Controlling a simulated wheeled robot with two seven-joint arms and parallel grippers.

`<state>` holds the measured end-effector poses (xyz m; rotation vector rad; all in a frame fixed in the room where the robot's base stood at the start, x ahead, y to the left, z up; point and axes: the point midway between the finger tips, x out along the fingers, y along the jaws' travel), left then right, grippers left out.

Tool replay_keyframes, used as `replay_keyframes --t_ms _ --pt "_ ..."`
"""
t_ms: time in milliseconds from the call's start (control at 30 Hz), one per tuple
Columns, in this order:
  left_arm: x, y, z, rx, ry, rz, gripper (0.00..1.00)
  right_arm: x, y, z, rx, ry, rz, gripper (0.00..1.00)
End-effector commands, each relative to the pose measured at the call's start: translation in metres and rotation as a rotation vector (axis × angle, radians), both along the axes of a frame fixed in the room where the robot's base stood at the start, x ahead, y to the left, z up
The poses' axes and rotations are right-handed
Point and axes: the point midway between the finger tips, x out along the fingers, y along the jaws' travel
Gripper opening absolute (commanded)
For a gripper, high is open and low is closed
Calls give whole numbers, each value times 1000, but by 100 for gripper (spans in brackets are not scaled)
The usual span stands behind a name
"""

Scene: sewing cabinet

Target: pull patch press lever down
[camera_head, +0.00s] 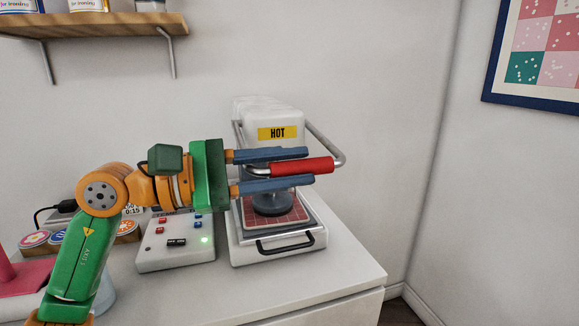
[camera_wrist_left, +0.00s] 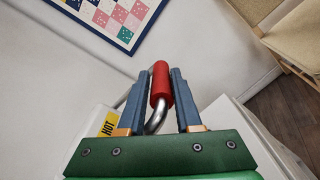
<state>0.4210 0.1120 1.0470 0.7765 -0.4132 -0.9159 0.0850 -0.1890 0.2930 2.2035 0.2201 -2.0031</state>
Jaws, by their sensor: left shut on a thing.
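The patch press (camera_head: 270,128) is a white machine with a yellow HOT label, standing on the white cabinet top. Its lever is a bent metal bar with a red grip (camera_head: 303,166). The lever is raised above the lower plate. My left gripper (camera_head: 308,167) is shut on the red grip, with one blue finger on each side. The wrist view shows the red grip (camera_wrist_left: 160,84) between the two fingers. A dark round press head (camera_head: 273,202) sits under the lever, over a red gridded pad (camera_head: 290,212). My right gripper is not in view.
A white control box (camera_head: 176,252) with buttons and a green light stands left of the press. Several round tins (camera_head: 80,231) are at the far left. A wooden shelf (camera_head: 95,24) hangs above. The cabinet top's front right is clear.

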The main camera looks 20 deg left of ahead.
Motion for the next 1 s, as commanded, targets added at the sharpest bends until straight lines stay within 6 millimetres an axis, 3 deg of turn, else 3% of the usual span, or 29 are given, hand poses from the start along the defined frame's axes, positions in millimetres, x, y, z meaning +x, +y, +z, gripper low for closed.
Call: replay_keyframes --t_ms 233,267,367,667,1000 --pt "1 1 1 -5 0 2 0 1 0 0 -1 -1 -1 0" --pt "1 1 1 -5 0 2 35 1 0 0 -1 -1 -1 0" --pt "1 0 1 -5 0 2 59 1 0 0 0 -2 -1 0" --pt "-1 3 0 -2 1 3 59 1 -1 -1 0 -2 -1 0" --pt "-35 54 -2 -4 2 4 59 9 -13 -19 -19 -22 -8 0"
